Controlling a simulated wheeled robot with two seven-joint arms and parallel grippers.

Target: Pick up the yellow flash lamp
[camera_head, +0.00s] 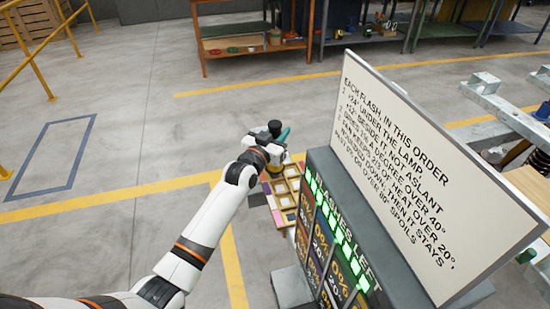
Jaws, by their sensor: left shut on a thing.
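My left arm reaches in from the lower left, and its gripper (277,140) is over the far end of a tray of small tiles (286,198). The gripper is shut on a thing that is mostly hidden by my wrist. A small patch of yellow shows just below the hand, seemingly the yellow flash lamp (276,170). A black knob and a teal piece show at the top of the hand; I cannot tell what they belong to. My right gripper is not in view.
A grey console with a green-lit "flashes left" panel (340,235) and a big white sign board (420,165) stand close on the right. A wooden workbench (250,45) is at the back. Yellow railings (45,50) are at the left. The grey floor on the left is clear.

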